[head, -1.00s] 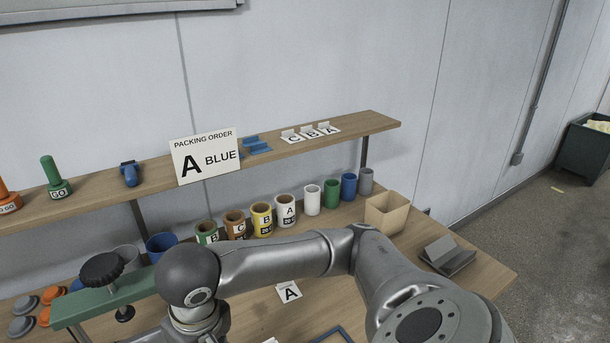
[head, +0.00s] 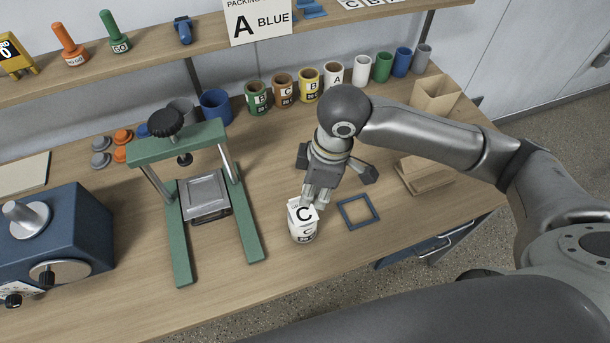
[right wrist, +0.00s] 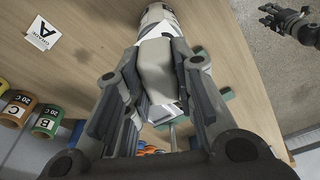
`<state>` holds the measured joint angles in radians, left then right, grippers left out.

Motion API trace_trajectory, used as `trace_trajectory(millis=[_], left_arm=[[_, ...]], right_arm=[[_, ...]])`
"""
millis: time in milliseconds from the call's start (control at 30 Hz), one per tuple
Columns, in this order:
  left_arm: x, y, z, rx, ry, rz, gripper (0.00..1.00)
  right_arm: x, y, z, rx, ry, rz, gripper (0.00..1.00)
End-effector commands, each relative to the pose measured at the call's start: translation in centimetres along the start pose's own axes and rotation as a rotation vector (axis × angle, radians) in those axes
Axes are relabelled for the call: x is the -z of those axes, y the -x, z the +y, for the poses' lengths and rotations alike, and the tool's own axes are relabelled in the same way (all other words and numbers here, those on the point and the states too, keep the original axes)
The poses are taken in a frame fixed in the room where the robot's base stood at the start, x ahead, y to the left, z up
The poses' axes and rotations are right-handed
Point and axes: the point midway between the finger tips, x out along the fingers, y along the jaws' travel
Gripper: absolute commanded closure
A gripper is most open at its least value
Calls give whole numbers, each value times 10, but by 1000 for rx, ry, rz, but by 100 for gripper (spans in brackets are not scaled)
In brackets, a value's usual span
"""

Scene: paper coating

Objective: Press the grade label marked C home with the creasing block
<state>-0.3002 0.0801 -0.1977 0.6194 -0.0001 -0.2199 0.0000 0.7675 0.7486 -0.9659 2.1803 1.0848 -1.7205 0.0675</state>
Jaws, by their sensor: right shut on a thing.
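A white jar (head: 303,237) stands on the table, with a white grade label marked C (head: 304,214) at its upper front. My right gripper (head: 317,192) points down just above and behind the label. It is shut on a pale block, the creasing block (right wrist: 157,70), seen between its fingers in the right wrist view. The jar (right wrist: 157,16) shows beyond the block's end there. I cannot tell whether block and label touch. My left gripper (right wrist: 287,20) shows small at that view's top right; its jaw opening is unclear.
A green press frame (head: 180,200) stands left of the jar. A blue square frame (head: 358,211) lies to its right. A wooden holder (head: 422,174) is farther right. Several cups line the back. A label A (right wrist: 42,33) lies on the table.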

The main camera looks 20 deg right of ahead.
Motion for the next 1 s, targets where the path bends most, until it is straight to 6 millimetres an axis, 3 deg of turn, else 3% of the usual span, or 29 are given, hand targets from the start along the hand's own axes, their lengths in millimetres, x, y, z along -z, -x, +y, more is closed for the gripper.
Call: trace_trajectory(millis=[33,100,300,433,667,1000], left_arm=[[-1,13,1,-1,0,-3,60],[-2,20,1,-1,0,-5,60],[0,32,1,-2,-2,-5,60],[0,34,2,-3,-3,-5,60],[1,25,2,-3,-3,-2,60],[1,-6,2,-2,-3,2,60]], right_arm=[[6,7,-1,15,81,0,94],[11,7,-2,31,192,-1,94],[20,4,-4,63,417,1,94],[22,2,-5,72,479,0,94],[21,-6,-5,73,493,1,94],[17,-34,-5,72,491,1,94]])
